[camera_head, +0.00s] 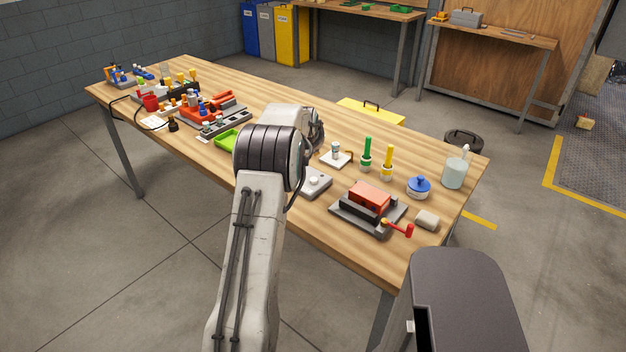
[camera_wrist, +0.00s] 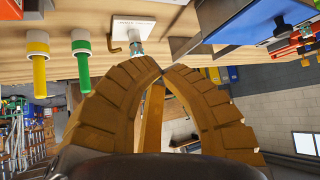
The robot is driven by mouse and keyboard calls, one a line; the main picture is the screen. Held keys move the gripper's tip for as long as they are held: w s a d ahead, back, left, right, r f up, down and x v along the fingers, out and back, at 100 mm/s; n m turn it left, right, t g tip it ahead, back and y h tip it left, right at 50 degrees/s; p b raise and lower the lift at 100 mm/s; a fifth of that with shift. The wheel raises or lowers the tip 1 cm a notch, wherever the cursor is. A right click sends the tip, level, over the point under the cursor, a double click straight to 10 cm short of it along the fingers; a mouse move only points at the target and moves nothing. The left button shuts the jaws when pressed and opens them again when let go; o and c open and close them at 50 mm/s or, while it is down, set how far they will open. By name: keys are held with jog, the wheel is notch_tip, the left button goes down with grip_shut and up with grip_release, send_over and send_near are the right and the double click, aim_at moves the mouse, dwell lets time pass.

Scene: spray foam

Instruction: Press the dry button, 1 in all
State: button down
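A small grey box with a round pale button on top (camera_head: 316,181) sits near the front edge of the workbench, just right of my arm; no label on it is readable, so I cannot tell whether it is the dry button. My gripper (camera_wrist: 161,72) shows in the wrist view with its ribbed orange-brown fingers curved together, tips meeting, and nothing seen between them. My arm hides it in the head view. Beyond the fingertips is a white plate with a metal fitting and brown hook (camera_wrist: 131,27), also in the head view (camera_head: 335,158).
On the wooden workbench (camera_head: 310,222), green (camera_head: 367,153) and yellow (camera_head: 388,162) handled tools stand upright. A green tray (camera_head: 228,138) and many small parts crowd the left.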

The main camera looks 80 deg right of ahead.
jog(key=b, duration=0.1)
send_over(312, 177)
notch_tip(312, 177, down, 7)
jog(key=shift+f, duration=0.15)
jog(key=shift+f+b, duration=0.65)
jog(key=shift+b, duration=0.6)
jog(key=shift+a+f+b, duration=0.1)
jog(key=shift+f+b, duration=0.9)
jog(key=shift+b, duration=0.1)
dwell(1.9)
jog(key=shift+r, duration=0.15)
jog(key=shift+r+p, duration=0.45)
jog(key=shift+r, duration=0.4)
jog(key=shift+r, duration=0.1)
jog(key=shift+r+p, duration=1.4)
jog(key=shift+r, duration=1)
